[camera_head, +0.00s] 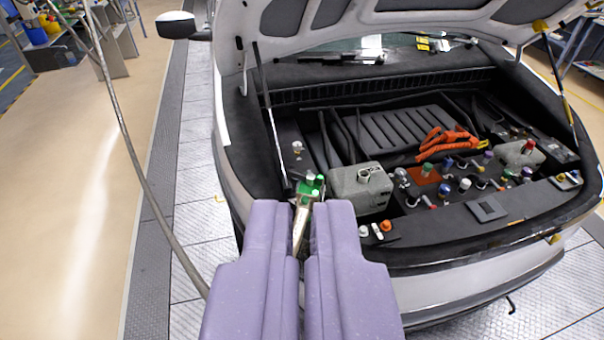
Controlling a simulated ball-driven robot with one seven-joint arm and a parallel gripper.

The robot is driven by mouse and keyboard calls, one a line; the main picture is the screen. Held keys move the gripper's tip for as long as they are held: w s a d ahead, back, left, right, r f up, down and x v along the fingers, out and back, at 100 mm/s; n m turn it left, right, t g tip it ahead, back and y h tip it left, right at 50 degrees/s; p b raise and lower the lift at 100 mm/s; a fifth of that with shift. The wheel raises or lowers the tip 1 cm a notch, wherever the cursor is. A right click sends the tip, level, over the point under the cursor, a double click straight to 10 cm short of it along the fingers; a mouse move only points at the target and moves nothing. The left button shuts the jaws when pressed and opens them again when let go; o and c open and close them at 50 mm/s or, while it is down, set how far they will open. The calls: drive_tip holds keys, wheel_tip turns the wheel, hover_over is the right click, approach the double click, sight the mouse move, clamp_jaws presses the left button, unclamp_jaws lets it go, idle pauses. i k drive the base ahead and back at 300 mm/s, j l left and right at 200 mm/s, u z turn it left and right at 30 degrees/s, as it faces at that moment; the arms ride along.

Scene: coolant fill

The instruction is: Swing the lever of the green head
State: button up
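The green head (312,187) has a bright green top and a pale metal body, and it shows at the tips of my gripper. My gripper (302,207) has two thick purple fingers with a narrow gap between them. The pale metal part of the head fills this gap, and the fingers look shut on it. The head appears over the front left corner of the open engine bay. Its lower part is hidden by the fingers. I cannot make out the lever clearly, nor whether the head touches anything below.
A grey tank (352,190) with an open neck stands right of the head. Several coloured caps and an orange cable (447,143) lie further right. A dark prop rod (268,120) rises to the hood (390,18). A hose (135,150) hangs at left.

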sight(311, 179)
drive_tip(key=i+l+z, duration=0.1)
drive_tip(key=i, duration=0.45)
drive_tip(key=i+l+z, duration=0.15)
drive_tip(key=i, duration=0.45)
drive_tip(key=i+l+z, duration=0.1)
drive_tip(key=i, duration=0.5)
drive_tip(key=l, duration=0.1)
